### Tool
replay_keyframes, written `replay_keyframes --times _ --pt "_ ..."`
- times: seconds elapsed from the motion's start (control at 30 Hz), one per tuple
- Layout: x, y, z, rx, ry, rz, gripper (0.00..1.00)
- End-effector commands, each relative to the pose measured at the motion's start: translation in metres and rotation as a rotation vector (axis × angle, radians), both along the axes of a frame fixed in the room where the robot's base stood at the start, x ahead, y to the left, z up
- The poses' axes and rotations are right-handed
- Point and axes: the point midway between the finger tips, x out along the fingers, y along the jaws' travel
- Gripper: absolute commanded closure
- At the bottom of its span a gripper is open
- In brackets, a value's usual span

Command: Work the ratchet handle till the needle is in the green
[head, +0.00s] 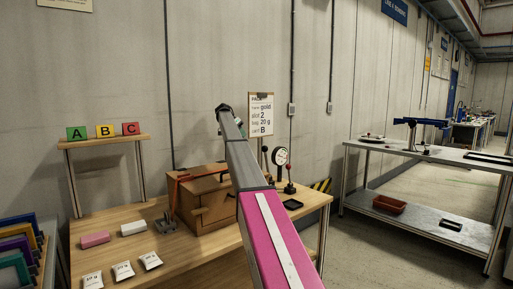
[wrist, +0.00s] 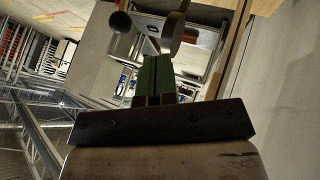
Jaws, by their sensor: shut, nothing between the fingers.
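The round pressure gauge (head: 280,157) has a white dial in a black rim and stands upright at the right end of the wooden table in the head view. Its needle is too small to read. My arm hides the gripper in the head view.
A wooden box (head: 205,200) with a red strap stands left of the gauge, behind my arm. White packets (head: 122,271), a pink block (head: 95,240) and a white block (head: 133,228) lie on the table's left.

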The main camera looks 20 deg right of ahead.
Motion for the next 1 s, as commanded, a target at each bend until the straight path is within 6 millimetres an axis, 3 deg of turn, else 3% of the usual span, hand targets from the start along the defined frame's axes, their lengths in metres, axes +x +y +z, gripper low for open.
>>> replay_keyframes --times 0.47,1.0 --pt "-0.003 -0.008 -0.01 0.0 0.001 -0.001 1.0" --pt "-0.024 -0.061 -0.08 0.0 0.001 -0.001 1.0"
